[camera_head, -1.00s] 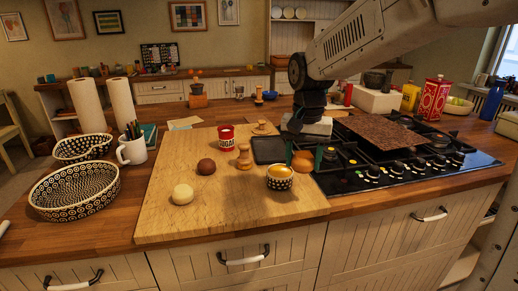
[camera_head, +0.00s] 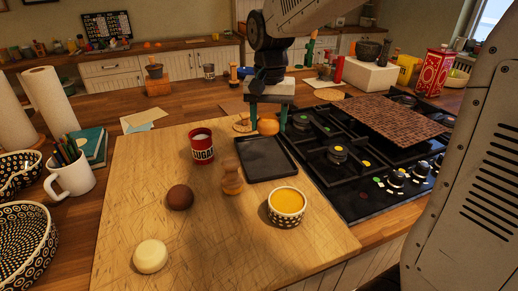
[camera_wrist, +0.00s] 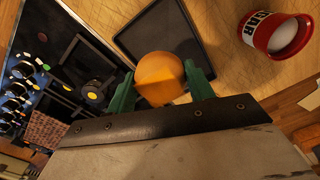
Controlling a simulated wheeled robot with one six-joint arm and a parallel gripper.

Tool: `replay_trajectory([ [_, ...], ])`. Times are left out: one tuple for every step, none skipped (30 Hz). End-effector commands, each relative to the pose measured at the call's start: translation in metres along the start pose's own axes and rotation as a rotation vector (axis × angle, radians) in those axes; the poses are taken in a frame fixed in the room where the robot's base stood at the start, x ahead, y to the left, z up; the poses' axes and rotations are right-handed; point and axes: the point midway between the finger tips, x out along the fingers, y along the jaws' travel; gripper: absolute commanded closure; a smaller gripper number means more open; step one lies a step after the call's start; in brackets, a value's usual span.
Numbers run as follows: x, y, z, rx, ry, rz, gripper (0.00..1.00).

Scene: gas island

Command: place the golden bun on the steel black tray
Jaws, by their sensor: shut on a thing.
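The golden bun (camera_head: 268,124) is an orange-brown round piece held between the green fingers of my gripper (camera_head: 268,118). In the wrist view the bun (camera_wrist: 159,76) sits between both fingertips (camera_wrist: 160,85). The steel black tray (camera_head: 268,160) is a flat, empty, dark square with a low rim, lying on the wooden board left of the hob. In the head view the bun shows at the tray's far edge. In the wrist view it overlaps part of the tray (camera_wrist: 165,30). I cannot tell the exact gap below the bun.
A red sugar tin (camera_head: 202,147) and a wooden shaker (camera_head: 231,178) stand left of the tray. A patterned bowl (camera_head: 286,206) is in front of it. The hob (camera_head: 345,150) lies to the right. A brown ball (camera_head: 180,197) and a pale ball (camera_head: 150,256) lie on the board (camera_head: 215,240).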

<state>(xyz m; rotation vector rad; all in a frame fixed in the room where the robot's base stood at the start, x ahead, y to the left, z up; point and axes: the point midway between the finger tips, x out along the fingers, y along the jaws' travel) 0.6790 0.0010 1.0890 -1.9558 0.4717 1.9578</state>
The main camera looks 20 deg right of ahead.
Motion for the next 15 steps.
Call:
replay_trajectory([
  [0.002,0.0,0.0,0.0,0.0,0.0,0.74],
  [0.004,0.0,0.0,-0.001,-0.001,0.0,0.74],
  [0.009,-0.001,0.0,-0.001,-0.001,0.001,0.74],
  [0.014,-0.001,0.001,-0.002,-0.003,0.002,0.74],
  [0.02,-0.001,0.001,-0.002,-0.003,0.002,0.74],
  [0.029,-0.001,0.002,-0.003,-0.004,0.003,0.74],
  [0.035,-0.001,0.001,-0.003,-0.004,0.002,0.74],
  [0.04,-0.001,0.001,-0.003,-0.004,0.002,0.74],
  [0.047,-0.001,0.001,-0.003,-0.003,0.002,0.74],
  [0.051,-0.001,0.001,-0.003,-0.003,0.002,0.74],
  [0.055,-0.001,0.001,-0.003,-0.002,0.002,0.74],
  [0.059,-0.001,0.001,-0.003,-0.001,0.001,0.74],
  [0.061,-0.001,0.001,-0.003,-0.001,0.001,0.74],
  [0.063,-0.001,0.001,-0.002,-0.001,0.001,0.74],
  [0.065,-0.001,0.001,-0.002,-0.002,0.001,0.74],
])
